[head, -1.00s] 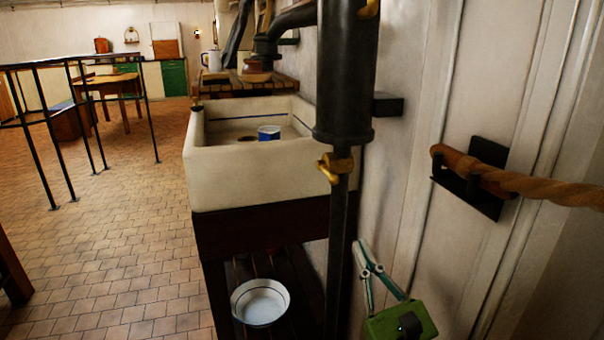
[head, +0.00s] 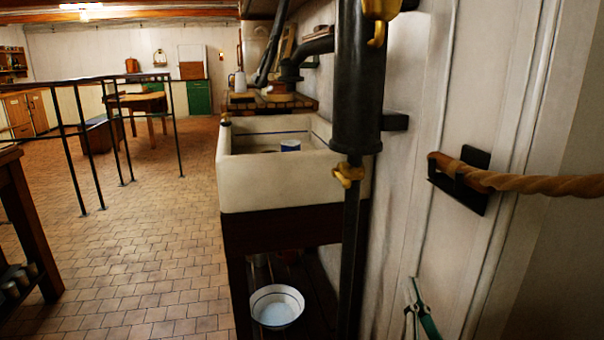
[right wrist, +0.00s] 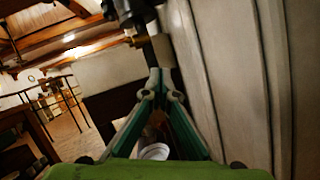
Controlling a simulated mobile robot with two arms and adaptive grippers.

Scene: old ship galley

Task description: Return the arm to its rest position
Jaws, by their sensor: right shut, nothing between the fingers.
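My right gripper (head: 413,309) shows at the lower edge of the head view, beside the white wall, with only its green and dark fingers in the picture. It is shut and empty. In the right wrist view the same gripper (right wrist: 160,84) points up and away, its fingers meeting at the tips in front of the dark pump pipe. The green gripper body fills the bottom of that view. My left gripper is not in view.
A white basin (head: 277,307) sits below. A rope (head: 545,186) hangs on the right wall. The tiled floor (head: 150,230) is open on the left.

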